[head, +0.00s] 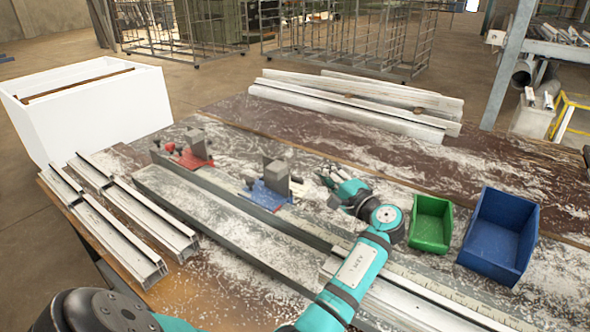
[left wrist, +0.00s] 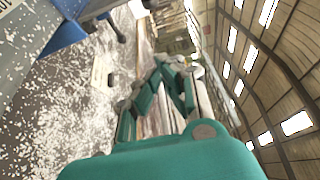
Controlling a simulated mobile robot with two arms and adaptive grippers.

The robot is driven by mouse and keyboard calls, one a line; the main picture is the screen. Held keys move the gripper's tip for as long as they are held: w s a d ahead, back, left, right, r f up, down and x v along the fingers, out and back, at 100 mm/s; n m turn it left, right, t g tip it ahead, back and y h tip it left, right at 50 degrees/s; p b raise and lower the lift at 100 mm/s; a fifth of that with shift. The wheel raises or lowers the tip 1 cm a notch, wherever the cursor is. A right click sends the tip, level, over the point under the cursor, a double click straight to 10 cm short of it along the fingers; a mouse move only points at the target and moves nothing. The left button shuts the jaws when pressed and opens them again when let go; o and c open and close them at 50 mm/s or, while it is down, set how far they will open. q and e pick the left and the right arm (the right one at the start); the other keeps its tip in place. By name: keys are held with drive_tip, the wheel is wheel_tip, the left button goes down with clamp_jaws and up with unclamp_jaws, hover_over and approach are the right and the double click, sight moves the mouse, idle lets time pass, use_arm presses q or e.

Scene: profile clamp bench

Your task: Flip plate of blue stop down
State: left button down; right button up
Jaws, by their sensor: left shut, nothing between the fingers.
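The blue stop (head: 268,194) sits on the long grey rail in the middle of the bench, with a grey upright plate (head: 275,173) on it. Part of the blue stop (left wrist: 66,36) also shows at the top left of the left wrist view. My left gripper (head: 323,179) is just right of the blue stop, apart from it. In the left wrist view its fingers (left wrist: 165,62) are shut with nothing between them. My right gripper is not in view.
A red stop (head: 190,156) with a grey block stands farther along the rail. Green (head: 431,224) and blue bins (head: 499,236) are at the right. Aluminium profiles (head: 125,215) lie at the left, and white profiles (head: 350,105) at the back. A white box (head: 95,115) stands beyond the left edge.

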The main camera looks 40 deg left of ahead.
use_arm(q)
drive_tip(key=s+a+p, duration=0.1)
drive_tip(key=a+p, duration=0.4)
drive_tip(key=a, duration=0.4)
drive_tip(key=shift+s+a, duration=0.15)
drive_tip(key=shift+a, duration=0.05)
idle(0.3)
